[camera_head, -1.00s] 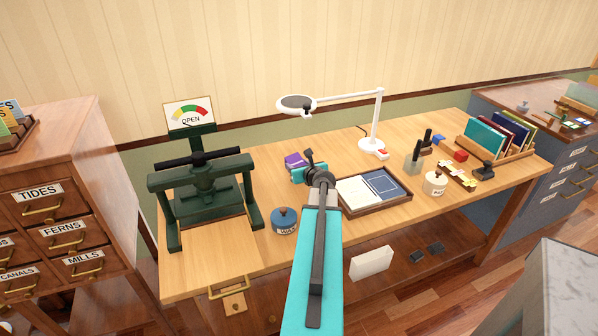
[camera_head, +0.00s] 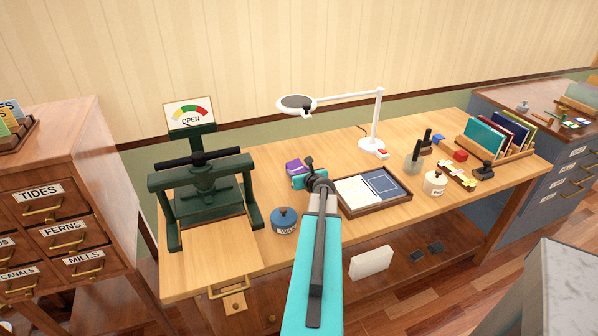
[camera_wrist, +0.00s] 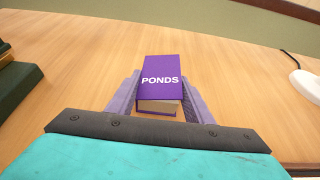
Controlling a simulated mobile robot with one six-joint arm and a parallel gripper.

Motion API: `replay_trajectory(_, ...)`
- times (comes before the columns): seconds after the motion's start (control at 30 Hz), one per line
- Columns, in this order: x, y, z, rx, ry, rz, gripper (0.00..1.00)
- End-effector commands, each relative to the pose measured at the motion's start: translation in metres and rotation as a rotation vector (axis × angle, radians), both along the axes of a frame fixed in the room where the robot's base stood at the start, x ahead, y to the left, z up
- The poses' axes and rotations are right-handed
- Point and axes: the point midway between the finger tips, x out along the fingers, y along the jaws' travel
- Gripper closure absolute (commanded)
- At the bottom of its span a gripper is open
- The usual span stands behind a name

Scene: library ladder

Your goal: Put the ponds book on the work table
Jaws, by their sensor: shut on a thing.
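The purple ponds book (camera_wrist: 160,80) lies in the wrist view with its white PONDS lettering facing the camera. It sits between the two fingers of my gripper (camera_wrist: 161,104), which is shut on it. In the head view the book (camera_head: 294,166) shows as a small purple patch just beyond my gripper (camera_head: 300,176), over the back middle of the work table (camera_head: 245,190). My wrist hides part of it there. The book is at or just above the wood; I cannot tell whether it touches.
A green press (camera_head: 203,190) stands at the left and a blue wax tin (camera_head: 285,221) in front. A tray with papers (camera_head: 376,207) and a white lamp (camera_head: 373,145) are at the right. Bare wood lies around the book.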

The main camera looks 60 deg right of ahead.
Motion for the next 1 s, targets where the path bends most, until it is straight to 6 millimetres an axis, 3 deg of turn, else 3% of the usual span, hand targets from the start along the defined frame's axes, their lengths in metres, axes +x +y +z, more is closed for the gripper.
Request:
replay_trajectory(0.1, 0.000, 0.000, -0.003, 0.000, 0.000, 0.000, 0.82)
replay_trajectory(0.13, 0.000, 0.000, -0.003, 0.000, 0.000, 0.000, 0.52)
replay_trajectory(0.23, 0.000, 0.000, -0.003, 0.000, 0.000, 0.000, 0.35)
replay_trajectory(0.7, 0.000, 0.000, 0.002, 0.000, 0.000, 0.000, 0.35)
replay_trajectory(1.0, -0.016, 0.013, 0.008, 0.000, 0.000, 0.000, 0.35)
